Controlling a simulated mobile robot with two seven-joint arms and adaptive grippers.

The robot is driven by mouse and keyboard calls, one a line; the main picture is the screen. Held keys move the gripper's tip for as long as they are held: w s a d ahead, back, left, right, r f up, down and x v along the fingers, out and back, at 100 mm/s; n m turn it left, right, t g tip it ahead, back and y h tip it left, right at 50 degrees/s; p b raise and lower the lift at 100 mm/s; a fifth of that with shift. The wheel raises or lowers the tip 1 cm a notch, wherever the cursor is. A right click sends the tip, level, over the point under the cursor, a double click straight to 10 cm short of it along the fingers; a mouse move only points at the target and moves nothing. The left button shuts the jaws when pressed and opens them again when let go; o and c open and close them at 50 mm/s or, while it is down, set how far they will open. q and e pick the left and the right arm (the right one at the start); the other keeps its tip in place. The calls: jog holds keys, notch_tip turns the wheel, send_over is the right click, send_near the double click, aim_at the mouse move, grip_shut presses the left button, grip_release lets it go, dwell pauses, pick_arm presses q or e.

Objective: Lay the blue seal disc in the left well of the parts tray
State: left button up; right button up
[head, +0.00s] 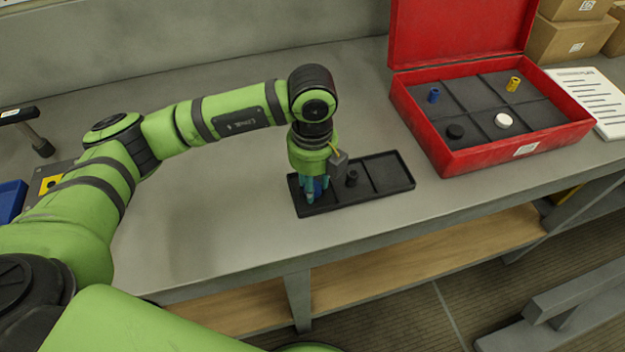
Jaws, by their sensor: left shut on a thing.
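The black parts tray (391,192) lies on the grey workbench with its wells in a row. My left gripper (314,196) points down over the left well of the tray. Its teal fingers are shut on the blue seal disc (318,185), which is mostly hidden between and behind them. I cannot tell whether the disc touches the well floor. A small black part (352,178) stands in the middle well, close to the gripper's right side. The right well looks empty. My right gripper is out of view.
An open red case (487,155) stands right of the tray, holding a blue piece (434,95), a yellow piece (513,84), a black disc (455,131) and a white disc (503,120). The bench is clear left of the tray; its front edge is near.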

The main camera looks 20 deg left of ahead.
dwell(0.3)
pick_arm(q)
jog(key=o, duration=0.9)
jog(key=shift+o, duration=0.2)
notch_tip(320, 180, up, 12)
